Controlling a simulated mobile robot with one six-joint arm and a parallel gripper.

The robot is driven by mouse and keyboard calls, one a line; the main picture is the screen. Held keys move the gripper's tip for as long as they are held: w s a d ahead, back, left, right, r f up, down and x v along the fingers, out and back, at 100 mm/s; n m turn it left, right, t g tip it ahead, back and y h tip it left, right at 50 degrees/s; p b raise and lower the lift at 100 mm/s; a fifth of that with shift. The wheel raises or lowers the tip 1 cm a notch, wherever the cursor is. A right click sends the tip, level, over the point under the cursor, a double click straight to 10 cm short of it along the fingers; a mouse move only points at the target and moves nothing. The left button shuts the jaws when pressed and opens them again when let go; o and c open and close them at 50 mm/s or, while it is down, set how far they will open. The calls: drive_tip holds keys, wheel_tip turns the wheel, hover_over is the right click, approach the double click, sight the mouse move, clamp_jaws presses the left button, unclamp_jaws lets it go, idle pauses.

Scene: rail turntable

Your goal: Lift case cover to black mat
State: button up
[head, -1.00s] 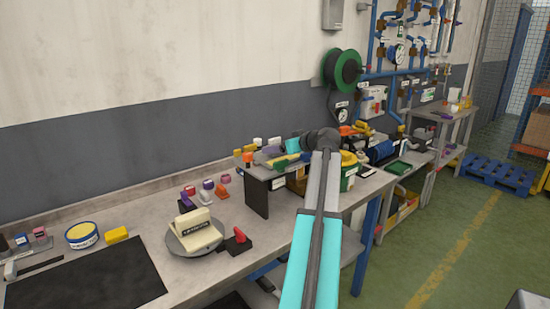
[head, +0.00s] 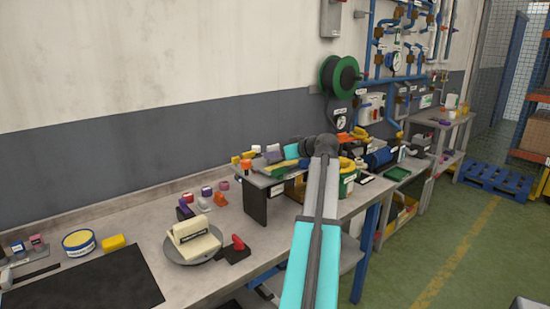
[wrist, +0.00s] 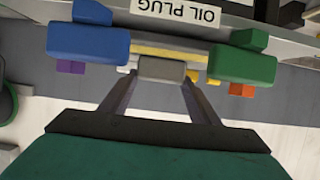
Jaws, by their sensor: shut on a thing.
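In the head view my arm hides the fingertips, out over the small raised shelf. A cream two-part piece (head: 196,240) with a dark label, possibly the case cover, sits on a round grey turntable (head: 178,254), well left of my arm. Its label is too small to read. The black mat (head: 90,285) lies bare at the bench's front left.
A blue block (wrist: 88,44) and a green block (wrist: 242,67) flank my fingers, near an "OIL PLUG" label (wrist: 170,48). The raised shelf (head: 256,203) is crowded. A red-handled black block (head: 236,250) stands beside the turntable.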

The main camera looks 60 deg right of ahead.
sight(279, 163)
wheel_tip(279, 163, up, 10)
drive_tip(key=b, duration=0.1)
idle(0.5)
drive_tip(key=shift+f, duration=0.1)
idle(0.4)
drive_tip(key=shift+s, duration=0.2)
idle(0.4)
